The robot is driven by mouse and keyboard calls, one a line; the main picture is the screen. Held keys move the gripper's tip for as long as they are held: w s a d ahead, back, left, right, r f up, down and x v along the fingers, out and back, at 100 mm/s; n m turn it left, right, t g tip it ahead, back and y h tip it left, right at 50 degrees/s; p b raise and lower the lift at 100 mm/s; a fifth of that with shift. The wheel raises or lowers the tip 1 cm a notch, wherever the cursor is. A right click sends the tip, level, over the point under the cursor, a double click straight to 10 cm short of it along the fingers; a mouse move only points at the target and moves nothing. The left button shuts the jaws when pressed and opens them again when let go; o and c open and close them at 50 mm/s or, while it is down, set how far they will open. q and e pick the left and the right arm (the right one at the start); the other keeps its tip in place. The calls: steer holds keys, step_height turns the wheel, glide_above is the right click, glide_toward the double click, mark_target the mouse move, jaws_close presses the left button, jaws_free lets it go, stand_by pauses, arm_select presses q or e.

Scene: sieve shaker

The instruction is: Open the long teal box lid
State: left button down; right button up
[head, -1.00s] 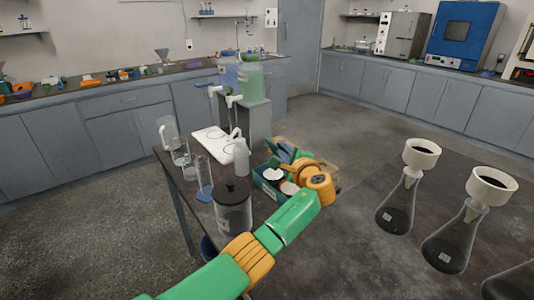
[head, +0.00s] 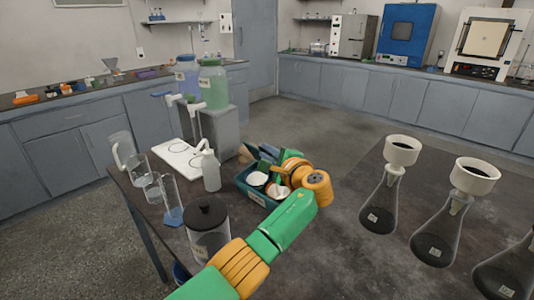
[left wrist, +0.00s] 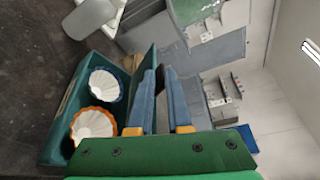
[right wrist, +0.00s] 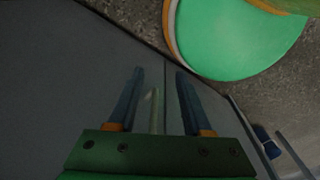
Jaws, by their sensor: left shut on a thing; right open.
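The teal box (head: 243,189) stands on the dark table, and its inside shows two white fluted cups. In the left wrist view the box (left wrist: 50,150) lies left of the fingers with both cups in it. A teal panel, apparently the lid (left wrist: 144,78), stands raised along the box side nearest the fingers. My right gripper (right wrist: 159,71) is open and empty, away from the box.
A white wash bottle (head: 211,170) stands left of the box. A dark-lidded jar (head: 207,230), a graduated cylinder (head: 171,200) and beakers are along the left edge. Flasks with white funnels (head: 402,151) stand to the right. Bare table lies between box and flasks.

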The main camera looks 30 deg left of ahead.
arm_select(q)
steer(key=shift+r, duration=0.1)
stand_by(0.5)
steer(key=c, duration=1)
jaws_free()
steer(key=shift+s, duration=0.1)
steer(key=v, duration=0.7)
